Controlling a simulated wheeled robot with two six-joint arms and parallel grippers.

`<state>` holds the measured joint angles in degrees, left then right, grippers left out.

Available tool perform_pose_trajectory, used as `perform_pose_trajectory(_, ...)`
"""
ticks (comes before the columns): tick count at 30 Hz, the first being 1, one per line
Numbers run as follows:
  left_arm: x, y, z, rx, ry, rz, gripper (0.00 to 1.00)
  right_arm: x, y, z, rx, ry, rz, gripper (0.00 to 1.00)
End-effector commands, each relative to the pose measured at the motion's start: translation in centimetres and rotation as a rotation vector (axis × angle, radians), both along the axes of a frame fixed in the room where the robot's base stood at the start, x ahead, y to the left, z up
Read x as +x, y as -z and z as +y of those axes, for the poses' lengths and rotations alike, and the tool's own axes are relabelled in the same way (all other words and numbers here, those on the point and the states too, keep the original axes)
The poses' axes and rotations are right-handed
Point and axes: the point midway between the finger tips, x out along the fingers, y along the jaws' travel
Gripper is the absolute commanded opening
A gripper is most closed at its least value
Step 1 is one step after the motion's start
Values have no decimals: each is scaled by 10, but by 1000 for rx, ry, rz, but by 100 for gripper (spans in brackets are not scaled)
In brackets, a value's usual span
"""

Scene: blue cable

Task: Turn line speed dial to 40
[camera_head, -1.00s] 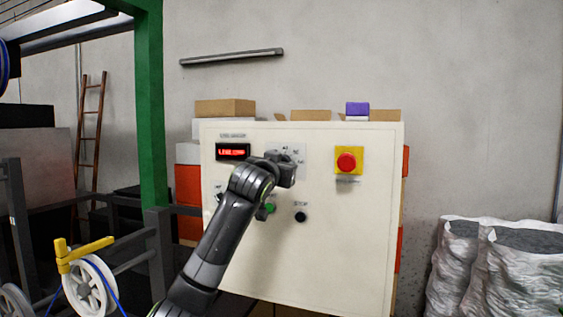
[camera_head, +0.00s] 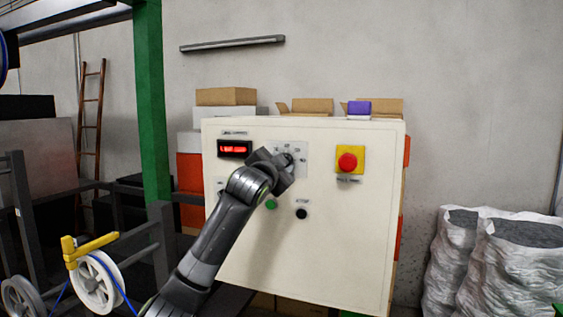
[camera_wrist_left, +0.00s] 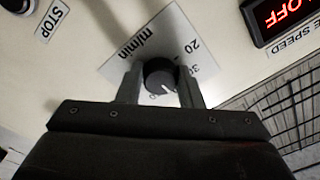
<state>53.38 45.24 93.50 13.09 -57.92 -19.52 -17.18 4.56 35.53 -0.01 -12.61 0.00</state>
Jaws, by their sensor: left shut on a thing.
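The line speed dial (camera_wrist_left: 160,76) is a round black knob on a white scale plate (camera_wrist_left: 118,66), which also shows on the panel in the head view (camera_head: 300,150). In the wrist view the plate reads "m/min", "20" and "30"; other marks are partly hidden. The knob's white pointer line points downward and slightly right, past the 30. My left gripper (camera_wrist_left: 160,88) is shut on the dial, one finger on each side. In the head view my left gripper (camera_head: 280,168) covers most of the dial. My right gripper is not in view.
The cream panel (camera_head: 345,235) carries a red display (camera_head: 234,149), a green button (camera_head: 271,203), a black stop button (camera_head: 301,213) and a red emergency button (camera_head: 347,162). Grey sacks (camera_head: 500,265) stand right. A green post (camera_head: 152,100) and white cable reel (camera_head: 95,285) stand left.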

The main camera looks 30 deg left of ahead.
Motion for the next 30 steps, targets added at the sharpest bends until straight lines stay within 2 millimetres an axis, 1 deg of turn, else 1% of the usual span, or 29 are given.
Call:
perform_pose_trajectory(13,0,0,0,9,-1,2,10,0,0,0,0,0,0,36)
perform_pose_trajectory(14,0,0,0,9,-1,2,37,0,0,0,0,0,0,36)
perform_pose_trajectory(18,0,0,0,8,0,2,55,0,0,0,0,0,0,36)
perform_pose_trajectory(26,0,0,0,8,0,3,55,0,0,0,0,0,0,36)
perform_pose_trajectory(30,-6,2,-1,8,1,1,55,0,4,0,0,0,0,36)
